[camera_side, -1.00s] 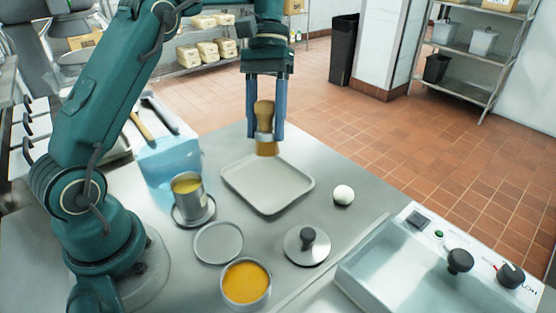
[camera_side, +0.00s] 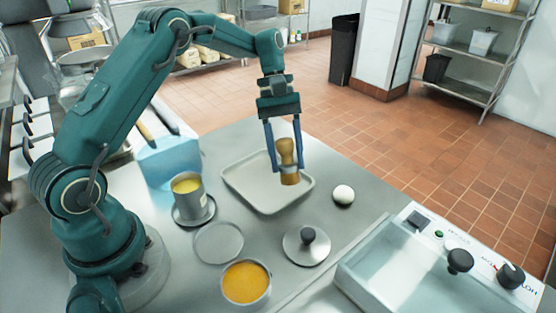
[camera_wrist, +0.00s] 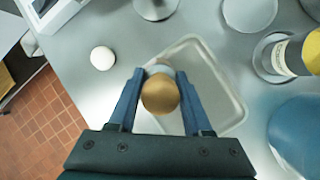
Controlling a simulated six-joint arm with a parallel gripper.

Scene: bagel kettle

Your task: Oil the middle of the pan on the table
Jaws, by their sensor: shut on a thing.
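The pan (camera_side: 243,183) is a shallow grey rectangular tray lying on the steel table. It also shows in the wrist view (camera_wrist: 232,108), partly hidden behind my gripper. My gripper (camera_side: 284,168) is shut on a brush (camera_side: 287,153) with a rounded wooden handle, a pale metal band and yellowish bristles pointing down. The brush is over the right part of the pan. I cannot tell whether the bristles touch the pan. In the wrist view the round handle end (camera_wrist: 160,93) hides the bristles between my fingers. A metal can of yellow liquid (camera_side: 187,191), apparently oil, stands upright left of the pan.
A white ball (camera_side: 343,194) lies right of the pan. A knobbed lid (camera_side: 307,245), a flat grey disc (camera_side: 218,242) and a bowl of orange contents (camera_side: 246,282) are in front. A water-filled basin with knobs (camera_side: 420,275) is at the right front.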

